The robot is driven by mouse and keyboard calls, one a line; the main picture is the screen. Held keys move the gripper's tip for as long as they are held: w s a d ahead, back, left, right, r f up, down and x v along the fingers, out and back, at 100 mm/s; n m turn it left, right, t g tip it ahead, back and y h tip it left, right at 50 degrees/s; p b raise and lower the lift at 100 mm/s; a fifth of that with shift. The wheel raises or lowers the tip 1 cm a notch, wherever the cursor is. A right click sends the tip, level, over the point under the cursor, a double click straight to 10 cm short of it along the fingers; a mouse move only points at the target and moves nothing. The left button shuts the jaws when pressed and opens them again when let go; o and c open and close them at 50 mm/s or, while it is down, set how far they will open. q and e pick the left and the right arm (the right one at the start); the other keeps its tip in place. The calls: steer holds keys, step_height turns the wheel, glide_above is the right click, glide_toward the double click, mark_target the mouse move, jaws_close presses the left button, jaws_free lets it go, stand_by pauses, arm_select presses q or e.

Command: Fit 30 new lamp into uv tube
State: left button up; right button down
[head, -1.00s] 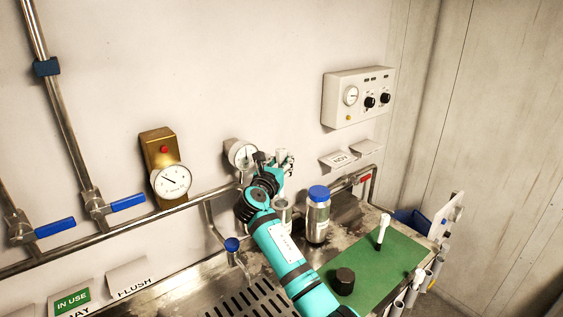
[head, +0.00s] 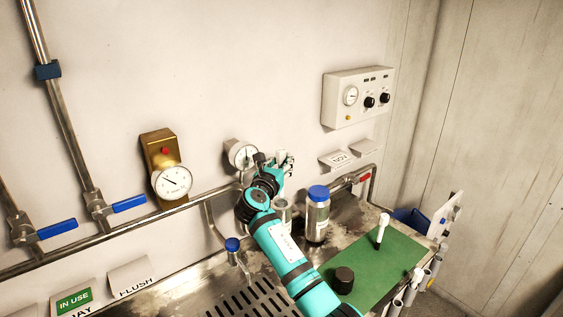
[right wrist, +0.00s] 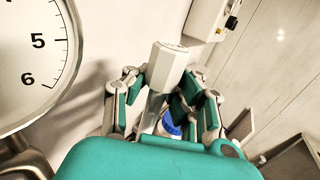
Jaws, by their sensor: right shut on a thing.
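My right gripper (head: 284,162) is near the wall, above the back of the steel counter. Its fingers are shut on a white-capped piece, seemingly the new lamp (right wrist: 168,66). In the right wrist view its faceted white cap stands up between the fingers, slightly tilted, with a paler stem below. Below the gripper stands a steel cylinder (head: 283,213), probably the UV tube, partly hidden by my arm. I cannot tell whether the lamp's lower end is inside it. Another white-topped piece (head: 382,229) stands on the green mat (head: 395,258). My left gripper is not in view.
A blue-capped canister (head: 317,215) stands right of the cylinder. A black cap (head: 344,280) is on the mat. A gauge (head: 242,155) and pipe run close behind the gripper. A drain grate (head: 250,300) lies in front. The mat's middle is free.

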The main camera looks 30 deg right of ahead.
mark_target(281, 196)
steer(key=shift+f+b, duration=2.85)
steer(key=shift+f, duration=2.75)
steer(key=c, duration=1)
jaws_free()
steer(key=shift+w+a+f, duration=0.1)
steer(key=shift+f, duration=0.3)
steer(key=shift+a, duration=0.1)
steer(key=r+v, duration=0.1)
steer(key=v, duration=1.1)
steer(key=shift+w, duration=0.1)
